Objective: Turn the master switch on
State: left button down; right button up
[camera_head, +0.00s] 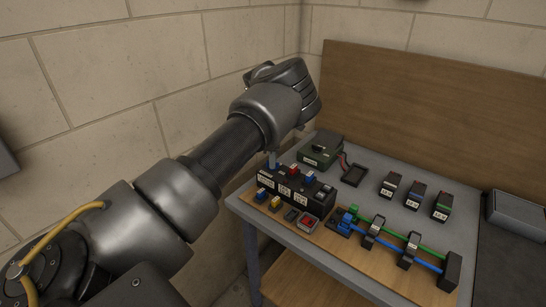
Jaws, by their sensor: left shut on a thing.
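A small grey box with a red button or rocker (307,221), which looks like the master switch, sits on the wooden board at the front of the table. I cannot tell its position. My left gripper (290,92) is above the back left of the table, up and to the left of this box. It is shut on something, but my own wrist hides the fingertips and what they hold. A small blue-grey upright piece (272,160) shows just under my wrist, at the black block's left end; I cannot tell whether I touch it. My right gripper is not in view.
A black block (285,185) with labelled modules stands behind the switch. Blue and green tubes (400,244) run through clips to the right. A green-black case (320,148) and several labelled blocks (415,198) lie behind. A wooden panel (430,80) backs the table.

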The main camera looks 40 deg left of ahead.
pick_arm(q)
jog(key=n+p, duration=0.1)
jog(key=n, duration=0.4)
jog(key=shift+r+n, duration=0.1)
jog(key=shift+n, duration=0.2)
jog(key=n, duration=0.3)
jog(key=shift+n, duration=1.3)
jog(key=c, duration=1.4)
grip_release()
